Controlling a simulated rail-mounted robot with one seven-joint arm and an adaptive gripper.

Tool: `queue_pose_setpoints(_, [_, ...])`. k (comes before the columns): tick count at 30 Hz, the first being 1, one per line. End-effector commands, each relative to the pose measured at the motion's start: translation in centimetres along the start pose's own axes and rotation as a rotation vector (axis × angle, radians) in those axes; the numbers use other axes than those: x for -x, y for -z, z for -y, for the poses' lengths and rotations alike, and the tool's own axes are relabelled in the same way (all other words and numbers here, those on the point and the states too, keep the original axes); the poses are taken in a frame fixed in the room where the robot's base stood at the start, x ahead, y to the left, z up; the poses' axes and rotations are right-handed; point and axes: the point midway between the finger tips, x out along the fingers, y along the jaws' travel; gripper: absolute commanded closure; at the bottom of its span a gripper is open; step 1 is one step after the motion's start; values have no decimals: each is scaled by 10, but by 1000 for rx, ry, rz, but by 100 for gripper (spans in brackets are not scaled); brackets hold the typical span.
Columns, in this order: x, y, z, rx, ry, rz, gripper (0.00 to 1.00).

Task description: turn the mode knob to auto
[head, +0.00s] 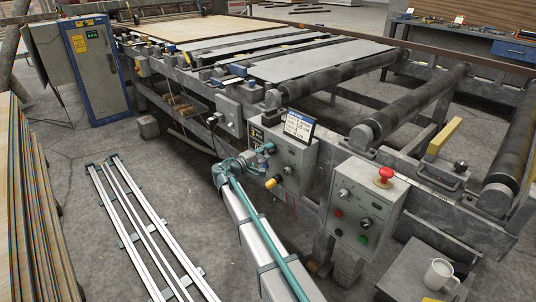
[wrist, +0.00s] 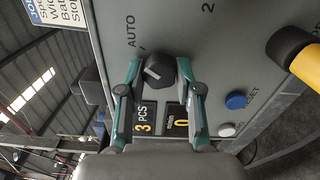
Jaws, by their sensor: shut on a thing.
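The mode knob (wrist: 159,70) is a small black knob with a pale mark on a grey panel, in the upper middle of the wrist view. The AUTO label (wrist: 131,35) is printed up and to the left of it, beside a short tick. My gripper (wrist: 158,74) has its two teal fingers on opposite sides of the knob, shut on it. Exactly where the knob points is hard to tell. In the head view my gripper (head: 263,151) is at the left side of the grey control box (head: 300,160); it hides the knob there.
A yellow-and-black handle (wrist: 295,50) sticks out right of the knob. A blue reset button (wrist: 236,101), a white button (wrist: 226,130) and displays reading 3 and 0 are below. A second box with a red emergency button (head: 384,177) stands right. White rails (head: 135,225) lie on the floor.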

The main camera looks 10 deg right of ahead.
Motion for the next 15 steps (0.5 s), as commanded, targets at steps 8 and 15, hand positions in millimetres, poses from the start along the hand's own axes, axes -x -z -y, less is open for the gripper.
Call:
queue_pose_setpoints(8, [0,0,0,-2,0,0,100])
queue_pose_setpoints(15, [0,0,0,-1,0,0,40])
